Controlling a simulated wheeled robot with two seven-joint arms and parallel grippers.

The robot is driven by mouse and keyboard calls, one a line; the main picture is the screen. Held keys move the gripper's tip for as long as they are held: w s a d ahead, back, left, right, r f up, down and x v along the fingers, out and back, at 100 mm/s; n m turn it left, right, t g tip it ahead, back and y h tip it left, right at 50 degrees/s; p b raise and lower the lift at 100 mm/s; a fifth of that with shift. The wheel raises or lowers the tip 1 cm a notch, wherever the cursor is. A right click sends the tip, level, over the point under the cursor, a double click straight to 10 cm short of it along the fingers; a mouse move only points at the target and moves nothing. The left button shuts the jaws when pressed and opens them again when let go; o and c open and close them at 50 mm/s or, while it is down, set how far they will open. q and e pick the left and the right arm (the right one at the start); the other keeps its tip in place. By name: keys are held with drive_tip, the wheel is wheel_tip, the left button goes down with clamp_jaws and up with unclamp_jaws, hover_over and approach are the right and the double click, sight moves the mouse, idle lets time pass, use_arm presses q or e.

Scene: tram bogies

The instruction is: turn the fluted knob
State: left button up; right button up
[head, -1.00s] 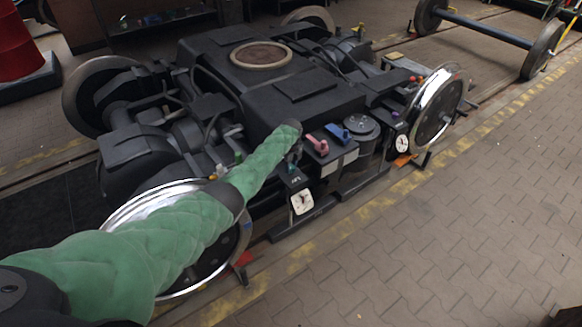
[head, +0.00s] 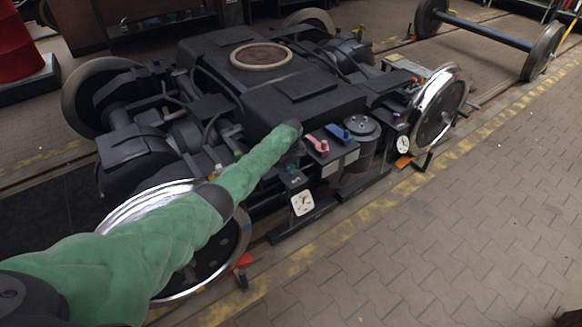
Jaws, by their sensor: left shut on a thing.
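My left arm comes in from the left in a green sleeve. Its gripper (head: 292,161) points down at the top of a small dark box with a white dial (head: 302,202) on its front. The gripper is shut on what I take for the fluted knob on this box. The jaws and the sleeve end hide the knob, so its flutes and its turn cannot be made out. The dial has a dark needle, too small to read. My right gripper is not in view.
Close right of the gripper are a red lever (head: 318,145), a blue lever (head: 339,132) and a dark lidded canister (head: 361,127). The dark bogie frame (head: 300,100) rises behind. A shiny wheel (head: 436,108) stands at right. The paved floor (head: 480,220) in front is clear.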

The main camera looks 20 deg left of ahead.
sight(291, 167)
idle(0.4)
use_arm(q)
drive_tip(key=o, duration=1)
wheel_tip(291, 167, up, 6)
drive_tip(key=shift+r, duration=0.9)
